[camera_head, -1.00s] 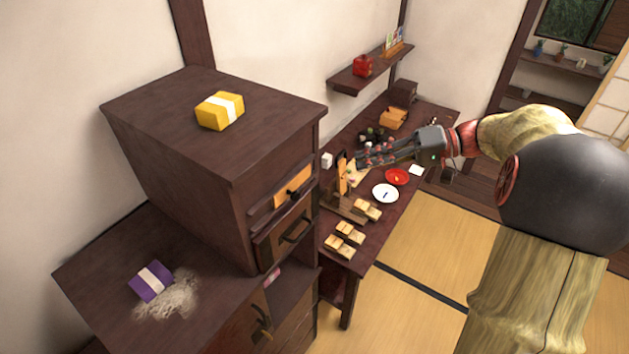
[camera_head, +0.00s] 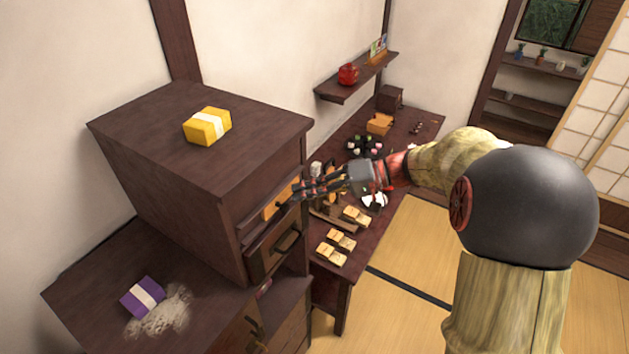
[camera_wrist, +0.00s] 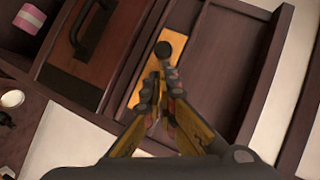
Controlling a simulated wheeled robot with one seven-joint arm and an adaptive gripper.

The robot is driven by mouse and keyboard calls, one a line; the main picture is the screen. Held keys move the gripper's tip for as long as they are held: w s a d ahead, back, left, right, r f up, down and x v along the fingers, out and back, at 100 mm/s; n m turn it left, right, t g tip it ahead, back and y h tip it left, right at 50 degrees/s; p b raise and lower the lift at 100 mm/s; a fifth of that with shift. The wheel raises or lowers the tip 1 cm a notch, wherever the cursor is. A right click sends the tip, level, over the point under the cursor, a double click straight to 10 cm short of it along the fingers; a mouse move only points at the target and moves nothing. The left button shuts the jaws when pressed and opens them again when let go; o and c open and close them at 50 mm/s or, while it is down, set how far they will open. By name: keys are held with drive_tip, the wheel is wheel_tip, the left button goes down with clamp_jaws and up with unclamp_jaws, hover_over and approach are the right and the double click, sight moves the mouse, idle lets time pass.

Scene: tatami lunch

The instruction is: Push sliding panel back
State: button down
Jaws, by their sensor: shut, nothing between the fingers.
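The sliding panel (camera_head: 271,210) is a light orange wooden panel in the upper front of the dark cabinet. In the wrist view the panel (camera_wrist: 181,17) stands at one side of a dark recess (camera_wrist: 222,50). A dark round knob (camera_wrist: 163,48) is on the panel. My gripper (camera_head: 297,192) is shut and empty, in front of the panel. In the wrist view my gripper (camera_wrist: 160,84) has its fingertips just below the knob, overlapping the panel. I cannot tell whether they touch it. In the head view the fingers hide part of the panel.
A drawer with a dark handle (camera_head: 287,241) is below the panel. A yellow bundle (camera_head: 208,126) lies on the cabinet top and a purple one (camera_head: 142,297) on the lower top. The low table (camera_head: 349,259) holds wooden blocks and dishes. Tatami floor (camera_head: 405,260) lies clear.

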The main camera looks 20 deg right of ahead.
sight(265, 215)
drive_tip(key=shift+a+f, duration=0.15)
drive_tip(key=shift+s+a, duration=0.1)
drive_tip(key=shift+a, duration=0.05)
drive_tip(key=s+a+b, duration=0.1)
drive_tip(key=a, duration=0.1)
drive_tip(key=s+a+b, duration=0.2)
drive_tip(key=shift+f, duration=0.15)
drive_tip(key=shift+s+a+b, duration=0.35)
drive_tip(key=shift+a, duration=0.05)
drive_tip(key=shift+r, duration=0.2)
